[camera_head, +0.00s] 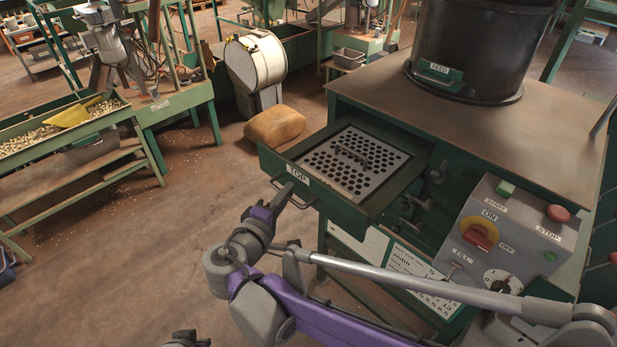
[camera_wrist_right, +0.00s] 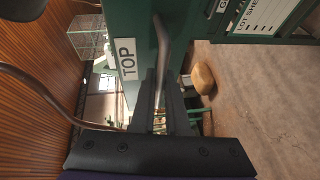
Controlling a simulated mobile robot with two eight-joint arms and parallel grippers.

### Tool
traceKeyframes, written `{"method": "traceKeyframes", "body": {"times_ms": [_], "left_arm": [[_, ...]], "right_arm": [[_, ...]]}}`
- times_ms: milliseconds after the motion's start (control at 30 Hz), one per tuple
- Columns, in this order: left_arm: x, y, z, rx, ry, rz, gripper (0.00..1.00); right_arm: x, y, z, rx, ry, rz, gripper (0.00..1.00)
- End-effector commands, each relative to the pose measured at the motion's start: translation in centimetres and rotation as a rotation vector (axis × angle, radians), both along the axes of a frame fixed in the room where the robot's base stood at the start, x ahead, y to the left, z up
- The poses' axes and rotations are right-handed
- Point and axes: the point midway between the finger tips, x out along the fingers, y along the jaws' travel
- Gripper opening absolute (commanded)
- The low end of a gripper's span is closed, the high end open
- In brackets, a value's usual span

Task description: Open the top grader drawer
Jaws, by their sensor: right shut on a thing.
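The green top grader drawer (camera_head: 372,207), labelled TOP, stands pulled out of the grader cabinet (camera_head: 490,130). A perforated metal plate (camera_head: 355,160) with a small handle lies inside it. My right gripper (camera_head: 284,193) is shut on the drawer handle (camera_head: 305,204) at the drawer's front. In the right wrist view, the handle bar (camera_wrist_right: 162,50) runs between the fingers of the right gripper (camera_wrist_right: 160,95), beside the TOP label (camera_wrist_right: 125,59). Only a dark piece of what looks like my left gripper (camera_head: 186,340) shows at the bottom edge, and its jaws cannot be made out.
A control panel (camera_head: 510,235) with a red switch and buttons is right of the drawer. A black feed hopper (camera_head: 480,45) stands on the cabinet. A tan sack (camera_head: 275,127) lies on the floor behind the drawer. The floor (camera_head: 140,250) left of the drawer is clear.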

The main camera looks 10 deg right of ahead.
Motion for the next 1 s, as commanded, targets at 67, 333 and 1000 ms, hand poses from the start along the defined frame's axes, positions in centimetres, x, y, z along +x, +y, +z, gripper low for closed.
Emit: {"method": "traceKeyframes", "body": {"times_ms": [67, 333, 1000], "left_arm": [[0.0, 0.0, -0.1, 0.000, 0.001, 0.000, 0.00], [-0.1, 0.0, -0.3, 0.000, 0.002, 0.000, 0.00], [-0.1, 0.0, -0.3, 0.000, 0.002, 0.000, 0.00]], "right_arm": [[-1.1, 1.7, -0.1, 0.001, 0.000, 0.006, 0.00], [-3.8, 4.9, -0.1, 0.000, 0.001, 0.003, 0.00], [-4.7, 6.1, 0.0, -0.001, 0.000, 0.000, 0.18]]}}
